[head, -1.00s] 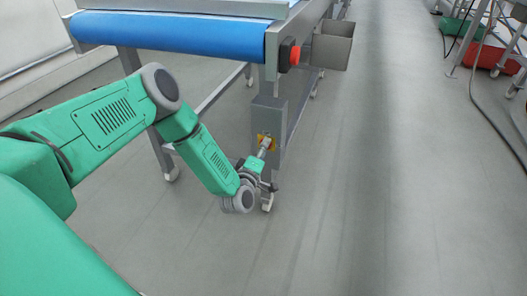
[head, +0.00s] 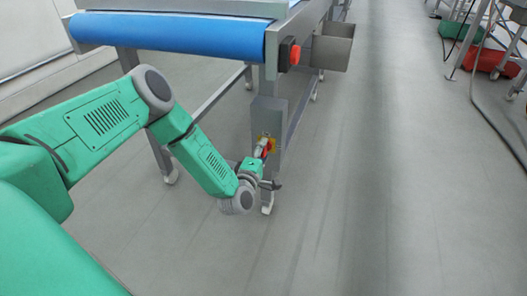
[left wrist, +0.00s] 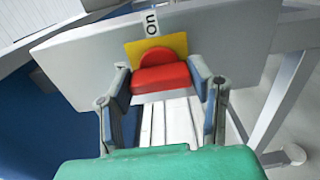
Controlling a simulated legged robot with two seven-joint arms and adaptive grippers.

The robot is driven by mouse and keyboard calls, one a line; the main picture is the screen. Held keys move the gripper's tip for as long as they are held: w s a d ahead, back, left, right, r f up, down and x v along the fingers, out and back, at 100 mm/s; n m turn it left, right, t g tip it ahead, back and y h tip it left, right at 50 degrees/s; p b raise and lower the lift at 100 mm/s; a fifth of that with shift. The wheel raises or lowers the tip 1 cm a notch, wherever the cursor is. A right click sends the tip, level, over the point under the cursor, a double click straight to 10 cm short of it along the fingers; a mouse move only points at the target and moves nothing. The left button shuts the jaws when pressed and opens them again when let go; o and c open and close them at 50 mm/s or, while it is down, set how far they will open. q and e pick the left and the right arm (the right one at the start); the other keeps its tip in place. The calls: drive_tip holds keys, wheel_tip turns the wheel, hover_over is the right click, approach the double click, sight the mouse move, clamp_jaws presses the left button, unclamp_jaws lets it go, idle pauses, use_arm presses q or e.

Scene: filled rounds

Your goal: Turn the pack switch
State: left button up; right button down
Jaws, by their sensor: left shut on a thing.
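The pack switch is a red knob (left wrist: 160,78) on a yellow plate (left wrist: 178,44), with a white "On" label (left wrist: 152,22) at the plate's edge in the left wrist view. It sits on a grey box (head: 268,112) on the conveyor's leg; in the head view only a little red and yellow shows. My left gripper (head: 264,149) is at the knob, shut on it with one finger on each side. The knob's broad bar lies across between the fingers in the left wrist view. My right gripper is in neither view.
A conveyor with a blue belt (head: 170,31) stands above the box. The floor to the right is open, with crates and a hose farther off.

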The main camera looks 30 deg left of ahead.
use_arm(q)
drive_tip(key=o, duration=1.2)
drive_tip(key=shift+s+f, duration=0.2)
drive_tip(key=shift+f, duration=0.1)
drive_tip(key=shift+c, duration=0.2)
drive_tip(key=shift+a+r, duration=0.1)
drive_tip(key=v, duration=1.1)
drive_tip(key=shift+s, duration=0.4)
